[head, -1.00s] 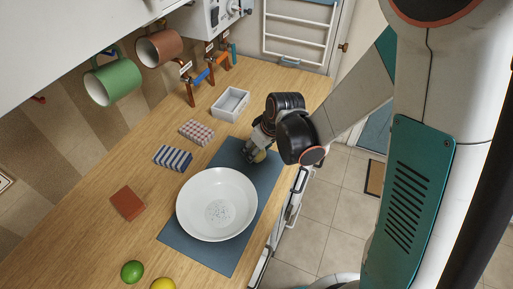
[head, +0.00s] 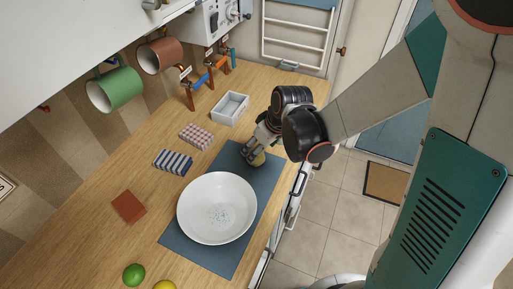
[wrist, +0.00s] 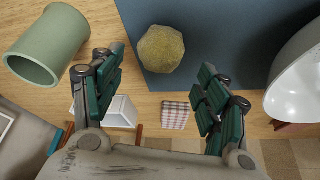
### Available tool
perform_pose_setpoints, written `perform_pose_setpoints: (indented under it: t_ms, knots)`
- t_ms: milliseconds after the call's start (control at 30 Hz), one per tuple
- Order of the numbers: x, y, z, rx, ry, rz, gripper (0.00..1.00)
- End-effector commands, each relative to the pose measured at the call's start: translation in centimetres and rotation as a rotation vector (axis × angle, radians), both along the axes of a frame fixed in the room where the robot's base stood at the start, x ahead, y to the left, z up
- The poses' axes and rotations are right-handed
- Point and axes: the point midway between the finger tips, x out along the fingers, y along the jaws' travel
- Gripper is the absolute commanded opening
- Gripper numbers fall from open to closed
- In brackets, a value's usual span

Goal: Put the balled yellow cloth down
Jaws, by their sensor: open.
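The balled yellow cloth (wrist: 161,49) is a rough round lump at the far end of the blue-grey mat (head: 178,243). In the head view the cloth (head: 258,159) is partly covered by my fingers. My gripper (head: 253,154) is low over that end of the mat. In the wrist view my gripper (wrist: 162,62) is open, its fingers apart on either side, with the cloth between and beyond the tips. I cannot tell whether a finger touches it.
A white bowl (head: 217,208) stands on the mat. A checked block (head: 196,136), a striped block (head: 173,161), a white tray (head: 230,108) and a brown block (head: 128,206) sit on the wooden counter. A green cup (wrist: 45,48) lies close beside my fingers. Mugs hang above.

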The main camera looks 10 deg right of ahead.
Motion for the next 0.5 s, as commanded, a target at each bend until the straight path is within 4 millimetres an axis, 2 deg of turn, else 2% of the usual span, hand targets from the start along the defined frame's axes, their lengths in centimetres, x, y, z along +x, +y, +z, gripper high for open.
perform_pose_setpoints:
  t_ms: [33,200,500]
  knots:
    - [-0.4,-0.2,1.3,0.0,0.0,-0.001,0.68]
    - [-1.4,-0.9,4.0,0.0,0.0,0.0,0.68]
    - [-2.4,-1.5,6.6,0.0,0.0,0.0,0.68]
